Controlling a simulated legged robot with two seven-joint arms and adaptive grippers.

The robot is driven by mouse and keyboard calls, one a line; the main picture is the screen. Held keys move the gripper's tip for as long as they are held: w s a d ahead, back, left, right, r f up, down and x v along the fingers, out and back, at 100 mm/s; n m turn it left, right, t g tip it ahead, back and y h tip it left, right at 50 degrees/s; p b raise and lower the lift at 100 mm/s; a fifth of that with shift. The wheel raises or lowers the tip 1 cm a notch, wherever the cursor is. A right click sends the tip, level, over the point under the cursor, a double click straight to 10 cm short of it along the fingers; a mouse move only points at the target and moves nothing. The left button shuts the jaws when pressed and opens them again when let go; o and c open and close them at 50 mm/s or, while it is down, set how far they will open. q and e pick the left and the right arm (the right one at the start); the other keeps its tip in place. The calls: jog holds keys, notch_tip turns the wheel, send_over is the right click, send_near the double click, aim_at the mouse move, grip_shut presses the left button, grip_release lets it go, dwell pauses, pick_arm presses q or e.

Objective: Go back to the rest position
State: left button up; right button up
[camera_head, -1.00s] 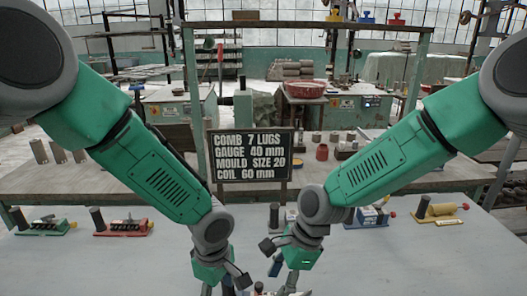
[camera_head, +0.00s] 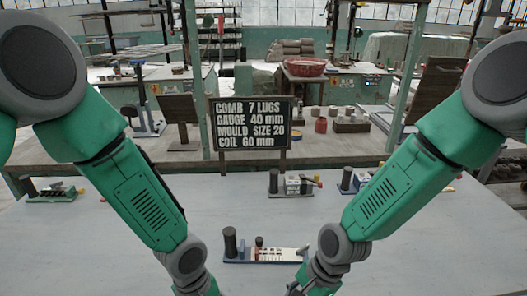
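My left gripper (camera_head: 203,287) is at the bottom edge, left of centre, mostly cut off by the frame. My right gripper (camera_head: 305,284) is at the bottom edge, right of centre, also partly cut off. The fingers of both are too hidden to show whether they are open, shut or holding something. A blue-based device (camera_head: 265,253) with a dark upright cylinder and a white scale lies on the pale table between the two arms. The grippers are apart from each other, on either side of and nearer than this device.
The pale table (camera_head: 110,250) is clear at front left and right. Small devices stand farther back: a green one (camera_head: 52,191) at left and others (camera_head: 293,184) near the middle. A dark sign (camera_head: 250,122) reads "COMB 7 LUGS, GAUGE 40 mm, MOULD SIZE 20, COIL 60 mm".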

pick_arm(q)
jog(key=s+a+f+m+b, duration=0.5)
jog(key=s+a+f+b, duration=0.15)
jog(key=s+f, duration=0.5)
pick_arm(e)
jog(key=s+d+f+n+h+p, duration=0.1)
jog(key=s+d+f+n+h, duration=0.1)
jog(key=s+d+f+n, duration=0.7)
pick_arm(q)
jog(key=s+a+f+m+t+y+b, duration=0.1)
jog(key=s+a+f+m+b, duration=0.2)
jog(key=s+a, duration=0.5)
jog(key=shift+a+f+m+y+b, duration=0.3)
jog(key=shift+a+f+m, duration=0.35)
jog(key=shift+a+m, duration=0.25)
pick_arm(e)
jog(key=s+d+f+n+h, duration=0.1)
jog(key=s+d+f, duration=0.3)
jog(key=s+d, duration=0.2)
jog(key=s+d+f+n+t+h, duration=0.1)
jog(key=s+d+f+n, duration=0.1)
jog(key=s+d+f, duration=0.2)
jog(key=shift+s+d, duration=0.85)
jog(key=shift+s, duration=0.3)
